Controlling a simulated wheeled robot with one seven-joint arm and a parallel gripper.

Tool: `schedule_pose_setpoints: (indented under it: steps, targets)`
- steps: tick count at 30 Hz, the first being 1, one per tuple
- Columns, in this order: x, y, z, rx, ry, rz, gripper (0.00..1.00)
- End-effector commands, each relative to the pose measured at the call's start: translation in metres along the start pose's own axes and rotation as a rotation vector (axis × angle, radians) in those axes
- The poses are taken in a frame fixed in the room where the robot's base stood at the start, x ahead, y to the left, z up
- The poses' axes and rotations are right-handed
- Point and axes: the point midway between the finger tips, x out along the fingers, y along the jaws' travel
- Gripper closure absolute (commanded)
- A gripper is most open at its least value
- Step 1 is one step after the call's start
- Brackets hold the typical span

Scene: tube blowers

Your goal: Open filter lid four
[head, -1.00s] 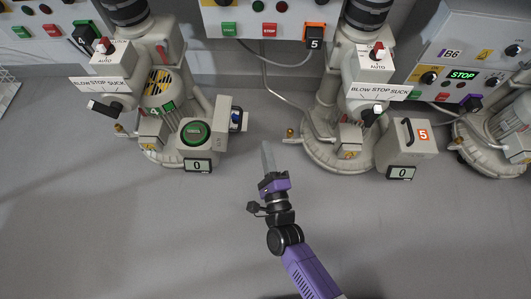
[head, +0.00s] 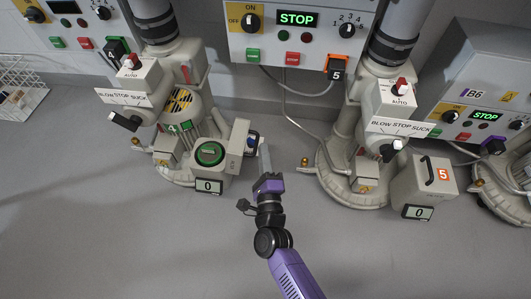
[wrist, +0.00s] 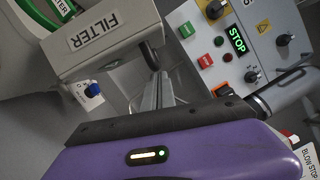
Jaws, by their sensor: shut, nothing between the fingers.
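Filter box four (head: 202,168) is on the left blower, which bears a green 4. Its lid (head: 237,148) stands open and upright at the box's right side, and the green round filter (head: 210,153) shows inside. In the wrist view the lid (wrist: 110,50) fills the upper left, with a FILTER label and a dark handle (wrist: 149,56). My gripper (head: 264,150) is shut and empty, just right of the lid. In the wrist view its fingers (wrist: 157,92) point up close to the handle; I cannot tell whether they touch it.
The blower on the right has filter box five (head: 425,185), lid shut with a black handle. Control panels (head: 298,30) hang behind. A wire basket (head: 20,90) is at the far left. The grey floor in front is clear.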

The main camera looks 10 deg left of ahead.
Motion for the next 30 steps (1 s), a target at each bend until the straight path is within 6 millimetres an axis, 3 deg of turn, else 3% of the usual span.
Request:
schedule_pose_setpoints:
  steps: [5,12,22,30]
  targets:
    - [0.001,-0.004,0.003,-0.015,0.0,0.004,1.0]
    - [0.005,-0.017,0.019,-0.13,-0.001,0.036,1.0]
    - [0.011,-0.021,0.041,-0.22,-0.002,0.059,1.0]
    - [0.011,-0.02,0.041,-0.22,-0.001,0.059,1.0]
